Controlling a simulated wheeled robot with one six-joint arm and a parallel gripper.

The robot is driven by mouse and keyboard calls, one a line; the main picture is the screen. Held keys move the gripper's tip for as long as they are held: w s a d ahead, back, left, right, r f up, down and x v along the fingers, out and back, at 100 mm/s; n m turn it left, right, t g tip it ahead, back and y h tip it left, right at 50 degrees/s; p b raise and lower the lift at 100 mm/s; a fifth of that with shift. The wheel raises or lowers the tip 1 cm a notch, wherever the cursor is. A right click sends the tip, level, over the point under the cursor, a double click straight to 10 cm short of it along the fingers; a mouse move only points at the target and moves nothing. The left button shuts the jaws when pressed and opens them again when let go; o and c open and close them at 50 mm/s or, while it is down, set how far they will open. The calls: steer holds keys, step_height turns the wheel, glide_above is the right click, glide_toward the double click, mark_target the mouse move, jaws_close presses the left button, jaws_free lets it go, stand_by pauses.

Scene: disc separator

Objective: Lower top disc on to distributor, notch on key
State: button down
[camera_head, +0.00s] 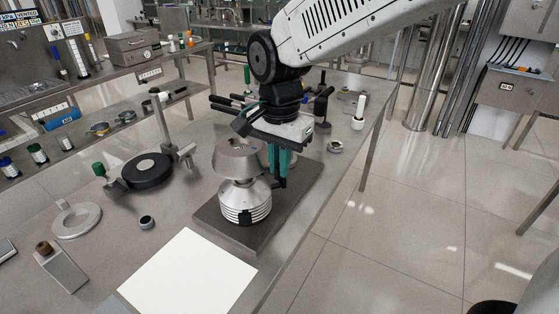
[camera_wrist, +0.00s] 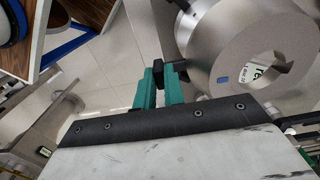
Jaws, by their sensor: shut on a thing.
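The top disc (camera_head: 238,160) is a silver-grey cone with a flat, holed top. My gripper (camera_head: 279,172) is shut on its right side in the head view. The disc sits upright directly over the distributor (camera_head: 240,196), a silver cone with ribbed discs around its lower part. Whether the two touch is unclear. In the wrist view the top disc (camera_wrist: 215,45) shows its round hole and a blue mark (camera_wrist: 222,79). There the green fingers of my gripper (camera_wrist: 163,75) are at the disc's left edge.
The stack stands on a dark square plate (camera_head: 217,223) on the steel bench. A white sheet (camera_head: 188,277) lies in front. A black round part (camera_head: 147,171), a light ring (camera_head: 76,219) and a small dark ring (camera_head: 147,222) lie to the left.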

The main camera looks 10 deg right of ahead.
steer(key=shift+f, duration=0.1)
steer(key=shift+f, duration=1.4)
steer(key=shift+f, duration=2.1)
steer(key=shift+f, duration=0.15)
steer(key=shift+f, duration=0.3)
steer(key=c, duration=1.4)
jaws_free()
step_height(320, 180, up, 8)
steer(key=shift+f, duration=0.1)
